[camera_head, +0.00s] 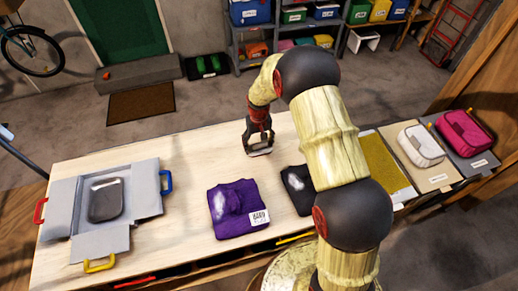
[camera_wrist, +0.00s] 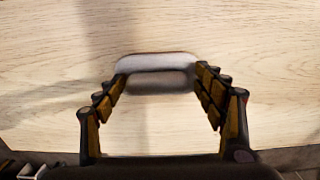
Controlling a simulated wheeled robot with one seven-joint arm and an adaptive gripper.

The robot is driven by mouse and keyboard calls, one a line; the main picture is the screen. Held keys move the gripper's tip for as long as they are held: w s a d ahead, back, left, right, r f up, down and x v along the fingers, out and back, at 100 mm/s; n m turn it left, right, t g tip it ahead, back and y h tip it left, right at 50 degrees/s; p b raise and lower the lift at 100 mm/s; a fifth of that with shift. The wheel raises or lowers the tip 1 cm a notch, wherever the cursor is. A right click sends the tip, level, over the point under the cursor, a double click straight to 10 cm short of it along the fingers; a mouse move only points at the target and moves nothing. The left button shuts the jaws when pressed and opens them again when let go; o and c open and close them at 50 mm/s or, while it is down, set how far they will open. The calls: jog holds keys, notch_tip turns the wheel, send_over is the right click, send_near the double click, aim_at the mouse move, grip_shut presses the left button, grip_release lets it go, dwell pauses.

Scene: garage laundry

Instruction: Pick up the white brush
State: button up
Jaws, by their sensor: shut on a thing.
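The white brush (camera_wrist: 155,62) shows in the wrist view as a rounded white-and-grey bar lying across the space between my fingertips. My gripper (camera_wrist: 160,76) has one finger against each end of it. In the head view, my gripper (camera_head: 260,150) points down at the back middle of the pale wooden table (camera_head: 190,165). The brush is mostly hidden by the fingers there. I cannot tell whether it touches the table.
A folded purple cloth (camera_head: 235,208) with a label lies in front of my gripper, with a dark folded cloth (camera_head: 297,188) beside it. An open grey box (camera_head: 60,205) with coloured handles stands at the left. White (camera_head: 420,146) and pink (camera_head: 466,133) pouches sit at the right.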

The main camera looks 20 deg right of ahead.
jog(key=shift+s+d+f, duration=0.15)
jog(key=shift+s+f, duration=0.35)
jog(key=shift+f, duration=0.05)
jog(key=c, duration=0.4)
jog(key=shift+r, duration=0.4)
jog(key=shift+c, duration=1.2)
jog(key=shift+w+r, duration=0.25)
jog(key=shift+r, duration=0.95)
jog(key=shift+c, duration=0.9)
jog(key=s+r+p, duration=0.1)
jog(key=s+r, duration=0.9)
jog(key=s, duration=0.3)
jog(key=shift+s+r+p, duration=0.2)
jog(key=shift+s+p, duration=0.15)
